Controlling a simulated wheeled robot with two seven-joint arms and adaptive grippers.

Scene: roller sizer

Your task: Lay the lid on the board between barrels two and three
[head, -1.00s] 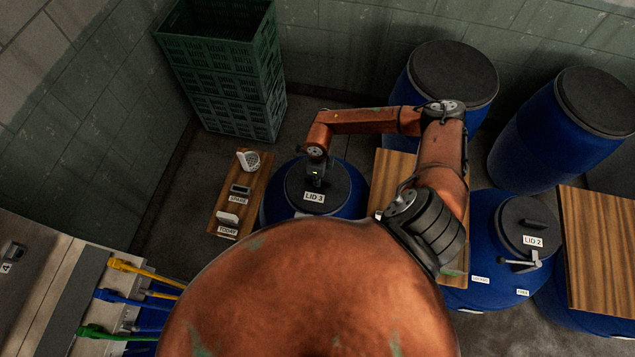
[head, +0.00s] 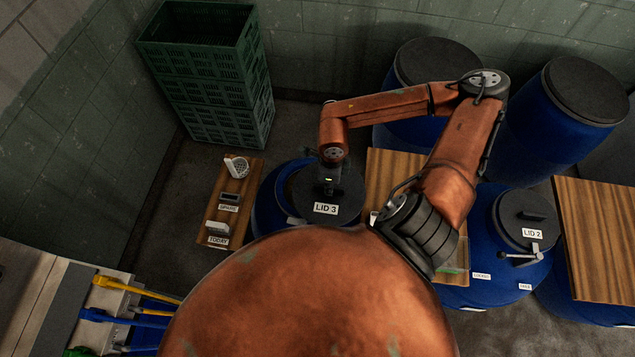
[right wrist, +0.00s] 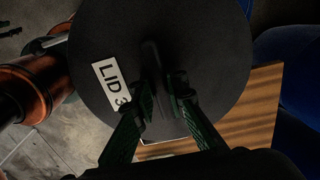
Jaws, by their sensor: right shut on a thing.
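My right gripper (head: 328,184) is shut on the handle of the round black lid (head: 340,192) marked LID 3. The right wrist view shows the fingers (right wrist: 163,108) on both sides of the handle, with the lid (right wrist: 205,55) filling the middle. The lid hangs above and to the right of blue barrel three (head: 262,205), whose rim shows at the lid's left. The wooden board (head: 392,170) between the barrels lies right of the lid, partly hidden by my arm; it also shows below the lid in the right wrist view (right wrist: 264,110). My left gripper is not seen.
Barrel two (head: 490,285) stands right of the board, with lid 2 (head: 525,215) on it. Another board (head: 598,235) lies farther right. Blue barrels (head: 555,135) stand behind. A small labelled shelf board (head: 216,222) and green crates (head: 205,75) are at left.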

